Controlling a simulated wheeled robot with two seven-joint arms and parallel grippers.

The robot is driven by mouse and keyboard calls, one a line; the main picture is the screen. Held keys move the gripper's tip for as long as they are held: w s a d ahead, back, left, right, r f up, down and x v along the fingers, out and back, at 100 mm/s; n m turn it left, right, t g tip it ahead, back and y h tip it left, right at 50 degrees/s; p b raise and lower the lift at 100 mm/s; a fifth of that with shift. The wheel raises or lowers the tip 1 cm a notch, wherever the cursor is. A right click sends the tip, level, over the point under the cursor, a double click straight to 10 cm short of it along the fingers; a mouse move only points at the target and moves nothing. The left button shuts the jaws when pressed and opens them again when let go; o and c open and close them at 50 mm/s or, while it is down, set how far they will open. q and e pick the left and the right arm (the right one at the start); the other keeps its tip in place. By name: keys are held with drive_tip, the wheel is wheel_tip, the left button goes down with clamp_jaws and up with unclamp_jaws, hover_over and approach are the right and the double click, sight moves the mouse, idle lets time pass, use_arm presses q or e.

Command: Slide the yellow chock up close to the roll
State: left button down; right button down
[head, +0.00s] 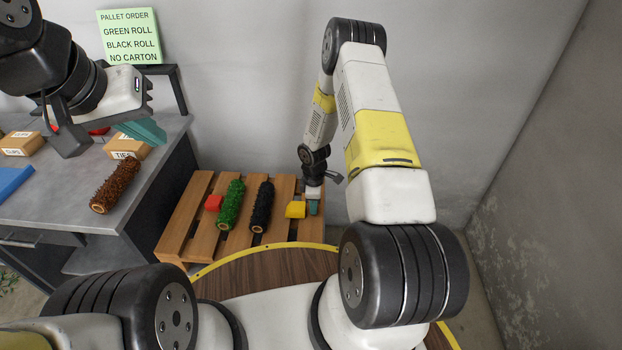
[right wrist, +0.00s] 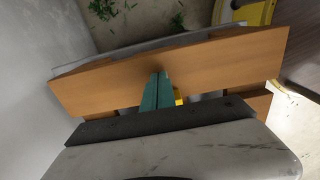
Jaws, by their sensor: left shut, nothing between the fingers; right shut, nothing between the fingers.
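The yellow chock (head: 295,209) sits on the wooden pallet (head: 185,222), right of the black roll (head: 262,206) with a gap between them. The green roll (head: 230,205) lies left of the black roll. My right gripper (head: 313,208) is low at the pallet's right side, shut and empty, just right of the yellow chock; contact is unclear. In the right wrist view its teal fingers (right wrist: 157,92) are together, with a sliver of the yellow chock (right wrist: 179,97) beside them. My left gripper (head: 146,131) is shut and empty above the grey table.
A red chock (head: 213,202) sits left of the green roll. The grey table (head: 150,190) at left bears a brown roll (head: 115,185), a carton marked TIES (head: 126,148) and another carton (head: 20,144). A green order sign (head: 131,37) stands behind. Walls close the back and right.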

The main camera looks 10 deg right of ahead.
sight(293, 206)
drive_tip(key=shift+w+a, duration=0.2)
drive_tip(key=shift+a, duration=0.45)
drive_tip(key=shift+a, duration=0.1)
drive_tip(key=a, duration=0.1)
drive_tip(key=w+a, duration=0.1)
drive_tip(key=a, duration=0.3)
drive_tip(key=shift+w+a, duration=0.15)
drive_tip(key=shift+w, duration=0.1)
